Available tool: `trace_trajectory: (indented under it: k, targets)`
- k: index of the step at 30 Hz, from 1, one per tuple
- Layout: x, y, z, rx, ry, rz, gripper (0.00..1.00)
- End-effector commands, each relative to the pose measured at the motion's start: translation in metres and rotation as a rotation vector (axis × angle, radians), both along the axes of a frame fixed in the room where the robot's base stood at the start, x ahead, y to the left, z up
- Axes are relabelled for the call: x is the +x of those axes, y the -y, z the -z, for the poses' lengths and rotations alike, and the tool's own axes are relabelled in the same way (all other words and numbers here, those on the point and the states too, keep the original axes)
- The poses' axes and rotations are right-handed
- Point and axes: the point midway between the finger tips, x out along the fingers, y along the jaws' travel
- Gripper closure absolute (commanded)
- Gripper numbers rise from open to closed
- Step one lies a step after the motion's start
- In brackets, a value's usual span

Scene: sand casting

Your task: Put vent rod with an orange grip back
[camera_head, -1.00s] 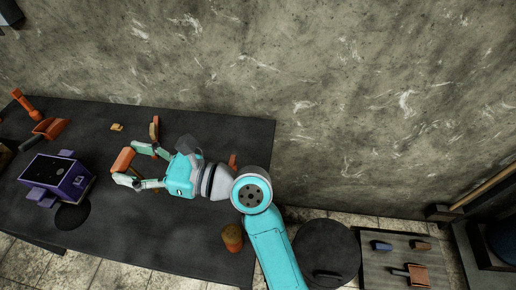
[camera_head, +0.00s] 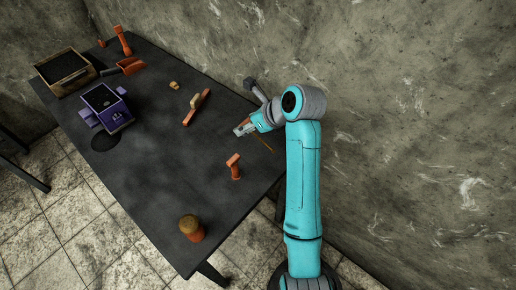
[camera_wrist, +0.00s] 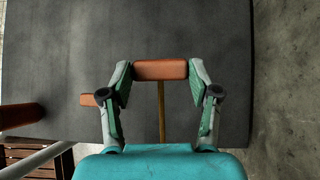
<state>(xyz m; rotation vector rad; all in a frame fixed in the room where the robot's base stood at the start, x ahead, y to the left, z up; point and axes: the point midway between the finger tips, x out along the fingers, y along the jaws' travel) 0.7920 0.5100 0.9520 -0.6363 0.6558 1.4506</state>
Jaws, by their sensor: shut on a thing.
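The vent rod's orange grip (camera_wrist: 160,70) is between the two fingers of my gripper (camera_wrist: 160,80) in the wrist view. My gripper is shut on this grip. The thin brass-coloured rod (camera_wrist: 162,110) runs from the grip down the picture towards my wrist. In the head view my gripper (camera_head: 241,130) is over the right part of the dark table (camera_head: 160,170), near its back edge. The rod (camera_head: 264,143) shows there as a thin line below my wrist. The grip is hard to make out in that view.
An orange upright tool (camera_head: 234,166) stands close in front of my gripper. A brown-topped orange cylinder (camera_head: 191,229) is near the front right corner. A wooden-and-orange float (camera_head: 197,107), tan piece (camera_head: 174,85), purple box (camera_head: 107,107) and wooden box (camera_head: 64,70) lie leftward. The wall is close behind.

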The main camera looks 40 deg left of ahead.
Motion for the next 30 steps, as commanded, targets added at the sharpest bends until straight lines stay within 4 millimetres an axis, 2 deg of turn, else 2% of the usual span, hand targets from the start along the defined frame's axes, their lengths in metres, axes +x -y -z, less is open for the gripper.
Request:
trace_trajectory:
  k: [3,9,13,19,26,30]
  targets:
    - [0.016,0.003,0.01,-0.179,-0.006,0.016,0.73]
    - [0.027,0.013,0.016,-0.33,-0.016,0.047,0.73]
    - [0.028,0.015,0.028,-0.349,-0.02,0.052,0.73]
    - [0.028,0.015,0.058,-0.347,-0.02,0.051,0.73]
    - [0.028,0.015,0.077,-0.345,-0.018,0.053,0.73]
    - [0.028,0.015,0.099,-0.346,-0.019,0.053,0.73]
